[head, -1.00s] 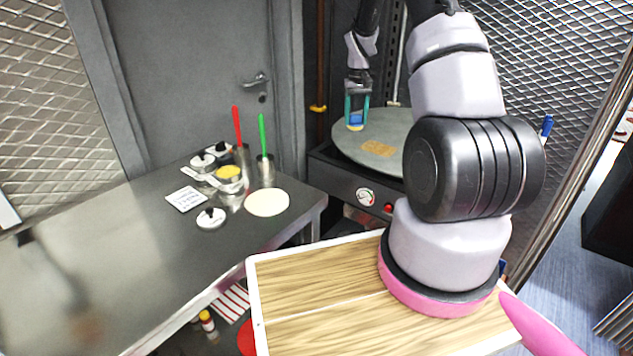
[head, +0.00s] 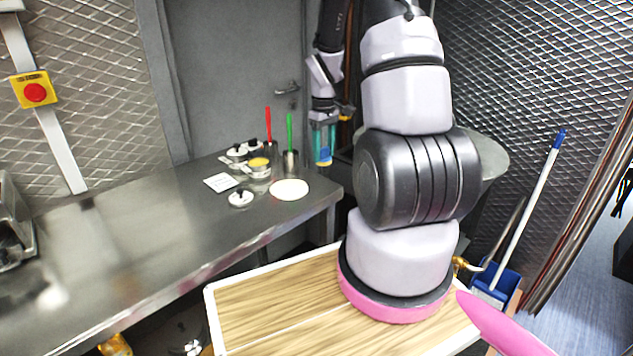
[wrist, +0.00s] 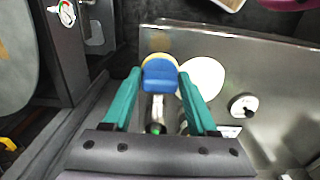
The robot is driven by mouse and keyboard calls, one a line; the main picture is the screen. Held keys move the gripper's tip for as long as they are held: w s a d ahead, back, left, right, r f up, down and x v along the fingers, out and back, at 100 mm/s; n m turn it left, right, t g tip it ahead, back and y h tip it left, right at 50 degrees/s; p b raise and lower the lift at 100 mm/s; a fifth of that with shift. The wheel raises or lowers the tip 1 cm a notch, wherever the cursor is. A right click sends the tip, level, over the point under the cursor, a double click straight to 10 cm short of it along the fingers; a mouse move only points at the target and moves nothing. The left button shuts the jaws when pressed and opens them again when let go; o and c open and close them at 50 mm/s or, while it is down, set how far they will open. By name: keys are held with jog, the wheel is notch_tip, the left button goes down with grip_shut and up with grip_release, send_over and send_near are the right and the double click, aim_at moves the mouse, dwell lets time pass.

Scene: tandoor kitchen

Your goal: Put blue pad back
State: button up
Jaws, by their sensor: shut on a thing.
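The blue pad (head: 323,159) is held between the teal fingers of my gripper (head: 323,142), up in the air near the far right corner of the steel counter. In the wrist view the pad (wrist: 160,76) sits between the fingertips of my gripper (wrist: 157,86), with a pale yellow edge at its far side. My gripper is shut on it. Below it in the wrist view, the counter (wrist: 230,50) shows, and the cup with the green handle (wrist: 157,112) lies beneath the fingers.
The counter bears a white disc (head: 289,190), a lid with a black knob (head: 240,198), a white card (head: 221,182), a yellow-filled pot (head: 258,169) and cups with red (head: 268,124) and green (head: 290,132) handles. The round griddle (head: 492,155) is partly hidden behind my arm.

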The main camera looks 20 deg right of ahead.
aim_at(324, 148)
notch_tip(324, 148, down, 8)
jog(key=shift+r, duration=0.25)
jog(key=shift+f, duration=0.1)
jog(key=o, duration=1.2)
notch_tip(324, 148, up, 12)
jog(key=shift+r, duration=0.25)
jog(key=s+a+r+m+t, duration=0.2)
jog(key=s+a+r, duration=0.2)
jog(key=s+r, duration=0.2)
jog(key=s+a+r+m+t+y, duration=0.1)
jog(key=s+a+r, duration=0.4)
jog(key=r, duration=0.6)
jog(key=s+a+r+m+t+y, duration=0.1)
jog(key=s+a+r+m+t, duration=0.3)
jog(key=s+r, duration=0.4)
jog(key=shift+s+a+r+m, duration=0.15)
jog(key=shift+s+r+m, duration=0.1)
jog(key=shift+r+m, duration=0.25)
